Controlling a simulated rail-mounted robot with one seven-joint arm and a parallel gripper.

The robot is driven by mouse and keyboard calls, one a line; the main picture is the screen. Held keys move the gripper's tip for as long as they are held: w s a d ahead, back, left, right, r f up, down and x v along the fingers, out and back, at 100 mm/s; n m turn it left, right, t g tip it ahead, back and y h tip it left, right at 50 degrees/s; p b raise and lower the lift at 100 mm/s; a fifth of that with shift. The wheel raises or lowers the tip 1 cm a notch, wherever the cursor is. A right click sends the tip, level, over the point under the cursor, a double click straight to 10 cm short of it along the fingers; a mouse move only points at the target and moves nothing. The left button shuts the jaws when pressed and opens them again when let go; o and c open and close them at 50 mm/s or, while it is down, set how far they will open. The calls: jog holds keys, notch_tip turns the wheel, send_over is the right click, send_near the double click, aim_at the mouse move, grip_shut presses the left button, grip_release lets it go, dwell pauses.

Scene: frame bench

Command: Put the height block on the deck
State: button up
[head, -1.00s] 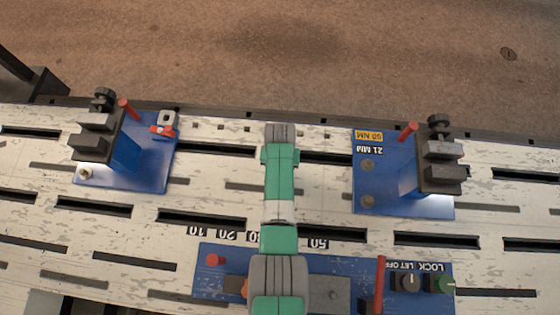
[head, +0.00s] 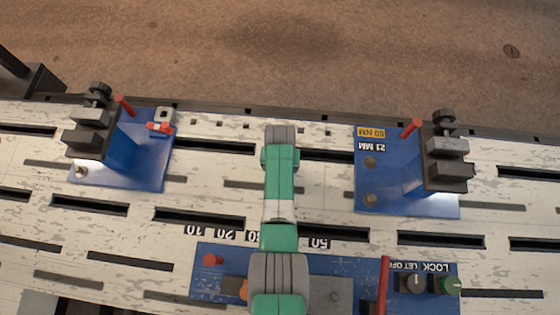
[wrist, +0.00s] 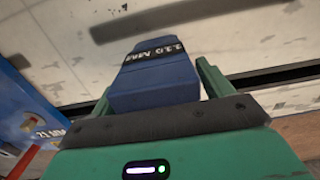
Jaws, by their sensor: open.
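A blue block (wrist: 155,82) with a black label band, its lettering upside down in the wrist view, fits what the task calls the height block. My gripper (wrist: 151,76) is open, with one green finger on each side of the block. There is a visible gap at the right finger; I cannot tell whether the left finger touches. In the head view my arm hides the block and the fingers. The worn white slotted top (head: 230,180) may be the deck, but no label shows this.
A blue clamp fixture (head: 150,170) with a red pin stands at left. Another (head: 400,200), marked 21 MM, stands at right. A blue panel (head: 350,265) with knobs and a red post lies in front, partly under my arm. Bare slotted top lies between the clamp fixtures.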

notch_tip(320, 180, up, 12)
jog(key=p, duration=0.8)
jog(key=shift+r, duration=0.15)
